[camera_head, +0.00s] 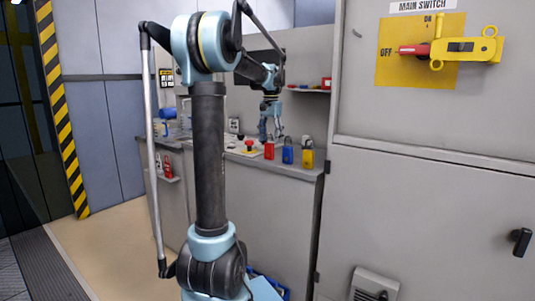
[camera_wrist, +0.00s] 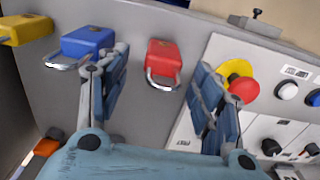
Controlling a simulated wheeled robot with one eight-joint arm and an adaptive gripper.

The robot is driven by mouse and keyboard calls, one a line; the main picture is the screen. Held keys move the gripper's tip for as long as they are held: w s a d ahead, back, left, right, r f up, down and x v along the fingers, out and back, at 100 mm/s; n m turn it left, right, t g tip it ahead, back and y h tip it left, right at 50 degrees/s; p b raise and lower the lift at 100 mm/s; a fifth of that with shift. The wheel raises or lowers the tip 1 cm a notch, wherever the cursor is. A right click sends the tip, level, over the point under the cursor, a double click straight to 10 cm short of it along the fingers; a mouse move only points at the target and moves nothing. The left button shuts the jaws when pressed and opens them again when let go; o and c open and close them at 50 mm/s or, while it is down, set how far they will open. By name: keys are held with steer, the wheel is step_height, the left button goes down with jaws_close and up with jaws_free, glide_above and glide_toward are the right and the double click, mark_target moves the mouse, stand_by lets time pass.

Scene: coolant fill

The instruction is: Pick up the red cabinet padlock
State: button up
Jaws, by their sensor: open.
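The red padlock (camera_head: 269,151) stands on the grey counter, leftmost in a row with a blue padlock (camera_head: 288,155) and a yellow padlock (camera_head: 307,158). In the wrist view the red padlock (camera_wrist: 164,55) shows between my fingertips in the picture, its metal shackle toward the gripper. My gripper (camera_head: 271,133) is open and empty above the counter, and its spread fingers show in the wrist view (camera_wrist: 160,62). The fingers do not visibly touch the padlock, and the height between them is hard to judge.
In the wrist view the blue padlock (camera_wrist: 88,42) lies close beside the left finger. A red mushroom button on a yellow base (camera_wrist: 244,88) sits on a white panel (camera_wrist: 218,50) near the right finger. The main-switch cabinet (camera_head: 430,110) stands at right.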

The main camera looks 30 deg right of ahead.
mark_target(269, 143)
steer(key=shift+w+a+f, duration=0.1)
steer(key=shift+f, duration=1.2)
steer(key=shift+a+f, duration=0.1)
steer(key=shift+f, duration=1.2)
steer(key=c, duration=1.2)
